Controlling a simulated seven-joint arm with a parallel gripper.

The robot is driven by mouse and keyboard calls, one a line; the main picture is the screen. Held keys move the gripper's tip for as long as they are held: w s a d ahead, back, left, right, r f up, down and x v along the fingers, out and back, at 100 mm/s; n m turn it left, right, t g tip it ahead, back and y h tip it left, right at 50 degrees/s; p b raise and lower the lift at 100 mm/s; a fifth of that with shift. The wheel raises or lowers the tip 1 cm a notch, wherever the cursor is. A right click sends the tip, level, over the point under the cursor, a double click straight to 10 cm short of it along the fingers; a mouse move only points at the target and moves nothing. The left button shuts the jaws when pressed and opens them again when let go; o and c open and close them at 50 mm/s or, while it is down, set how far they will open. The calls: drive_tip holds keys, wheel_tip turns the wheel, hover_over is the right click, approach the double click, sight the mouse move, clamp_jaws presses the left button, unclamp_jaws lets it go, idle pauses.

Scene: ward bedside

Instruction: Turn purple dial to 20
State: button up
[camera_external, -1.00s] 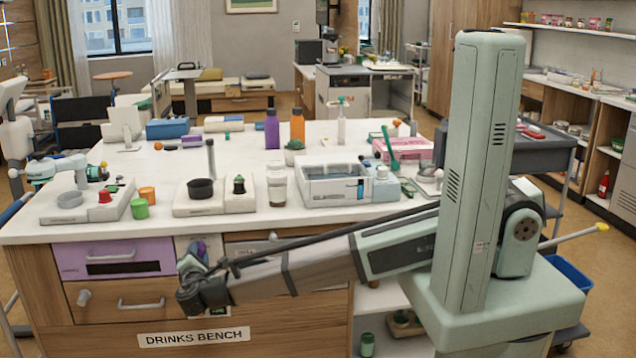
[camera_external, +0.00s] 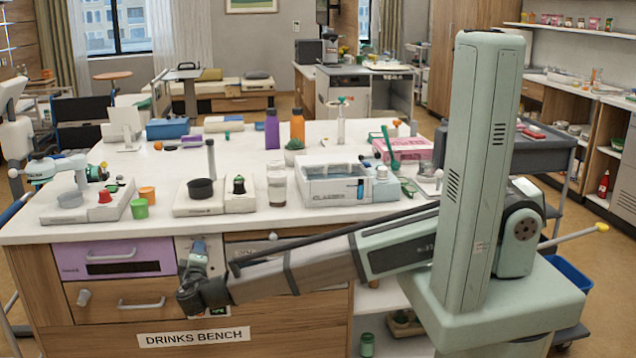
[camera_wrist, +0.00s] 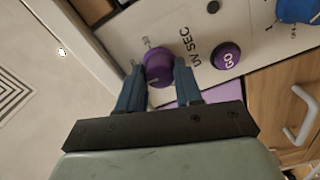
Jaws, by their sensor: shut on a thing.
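The purple dial (camera_wrist: 159,66) is on a pale control panel (camera_wrist: 193,22) marked "UV SEC" in the wrist view. My gripper (camera_wrist: 158,80) is shut on the dial, with one blue finger on each side of it. A light mark shows on the dial's near side; its setting cannot be read. In the external view my gripper (camera_external: 194,258) is at the bench front beside the purple drawer and hides the dial.
A purple GO button (camera_wrist: 226,56) and a blue knob (camera_wrist: 297,10) are on the same panel. A purple drawer (camera_external: 130,256) is left of my gripper, with a wooden drawer (camera_external: 140,297) below. Dishes and bottles stand on the white benchtop (camera_external: 235,162).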

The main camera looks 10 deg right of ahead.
drive_tip(key=m, duration=0.5)
drive_tip(key=shift+m, duration=0.3)
idle(0.4)
drive_tip(key=o, duration=1)
drive_tip(key=shift+o, duration=0.2)
drive_tip(key=s, duration=1.3)
drive_tip(key=shift+s, duration=0.4)
